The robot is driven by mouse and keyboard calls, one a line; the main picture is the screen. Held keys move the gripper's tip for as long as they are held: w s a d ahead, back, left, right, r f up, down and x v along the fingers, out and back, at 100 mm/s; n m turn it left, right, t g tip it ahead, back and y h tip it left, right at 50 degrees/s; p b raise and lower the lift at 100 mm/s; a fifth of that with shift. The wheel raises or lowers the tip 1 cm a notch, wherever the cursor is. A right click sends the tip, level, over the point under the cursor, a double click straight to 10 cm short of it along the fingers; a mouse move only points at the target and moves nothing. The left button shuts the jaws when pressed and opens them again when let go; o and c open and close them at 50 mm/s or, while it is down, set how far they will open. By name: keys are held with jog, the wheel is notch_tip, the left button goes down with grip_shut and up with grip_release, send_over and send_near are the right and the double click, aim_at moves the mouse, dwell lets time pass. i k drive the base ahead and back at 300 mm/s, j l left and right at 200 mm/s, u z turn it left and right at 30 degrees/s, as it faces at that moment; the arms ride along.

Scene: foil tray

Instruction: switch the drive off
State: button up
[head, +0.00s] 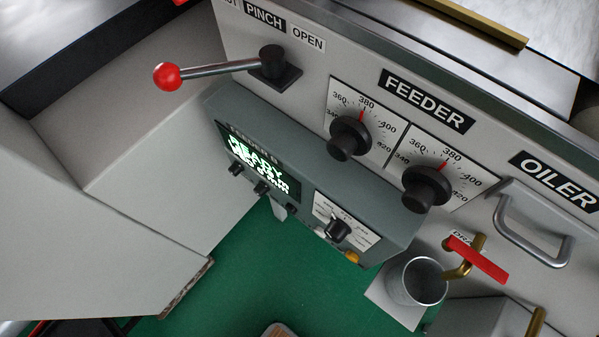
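A grey control box (385,228) is mounted under the front panel. Its display (258,165) is lit green and reads READY, with a second line that is partly hard to read. Several small black knobs (262,187) sit below the display. A larger black rotary knob (337,231) stands on a white label plate (325,207) at the right of the box. The plate's lettering is too small to read, so I cannot tell its setting or whether it is the drive switch. A yellow button (352,257) is beneath it. My gripper is not recognisable in view.
A red-balled PINCH lever (215,69) juts out above the box. Two black FEEDER dials (350,138) are on the panel. A silver handle (535,232), a red-handled drain valve (478,258) and a metal cup (418,282) are at the right. Green floor (260,270) is open below.

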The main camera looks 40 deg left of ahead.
aim_at(235, 170)
jog(key=u, duration=1.45)
